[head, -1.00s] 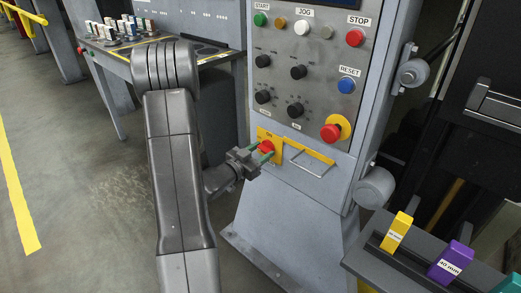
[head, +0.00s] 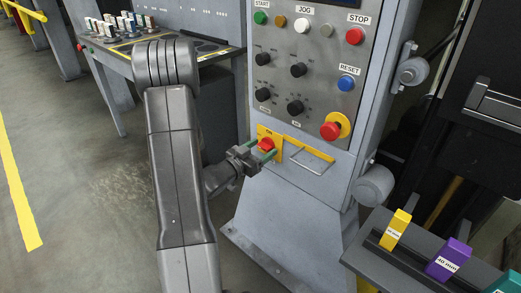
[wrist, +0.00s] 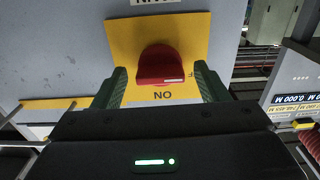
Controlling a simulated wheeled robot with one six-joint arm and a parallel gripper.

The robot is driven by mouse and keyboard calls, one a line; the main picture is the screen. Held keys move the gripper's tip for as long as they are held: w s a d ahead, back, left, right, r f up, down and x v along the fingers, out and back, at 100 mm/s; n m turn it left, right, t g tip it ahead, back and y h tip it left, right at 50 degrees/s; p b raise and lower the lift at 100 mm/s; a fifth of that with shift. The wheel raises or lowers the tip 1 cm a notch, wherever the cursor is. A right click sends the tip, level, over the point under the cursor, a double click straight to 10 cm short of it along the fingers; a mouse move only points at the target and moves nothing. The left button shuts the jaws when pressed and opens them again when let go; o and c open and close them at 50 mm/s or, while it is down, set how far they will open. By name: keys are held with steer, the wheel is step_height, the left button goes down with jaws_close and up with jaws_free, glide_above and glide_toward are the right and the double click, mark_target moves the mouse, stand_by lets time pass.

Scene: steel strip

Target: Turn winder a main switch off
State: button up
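The main switch is a red rotary knob (head: 266,143) on a yellow plate (wrist: 118,35), low on the grey control cabinet. In the wrist view the knob (wrist: 160,64) carries a white mark at its lower right edge. The plate's ON label appears upside down just below it, on the gripper's side. My gripper (head: 260,149) is at the switch. In the wrist view its two green fingers (wrist: 160,86) stand on either side of the knob, with a narrow gap on each side. It is open and holds nothing. The OFF marking cannot be read.
A red emergency stop (head: 330,130) on a yellow ring sits above right of the switch. A metal handle (head: 309,160) is just right of it. Black dials (head: 298,70) and push buttons fill the panel above. Yellow and purple blocks (head: 449,258) stand at lower right.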

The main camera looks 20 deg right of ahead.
steer(key=shift+a, duration=0.15)
steer(key=v, duration=1.3)
steer(key=shift+s+a, duration=0.2)
steer(key=shift+a, duration=0.05)
steer(key=shift+d, duration=0.1)
steer(key=x, duration=1.3)
steer(key=shift+w+d, duration=0.25)
steer(key=shift+d, duration=0.1)
steer(key=shift+a, duration=0.1)
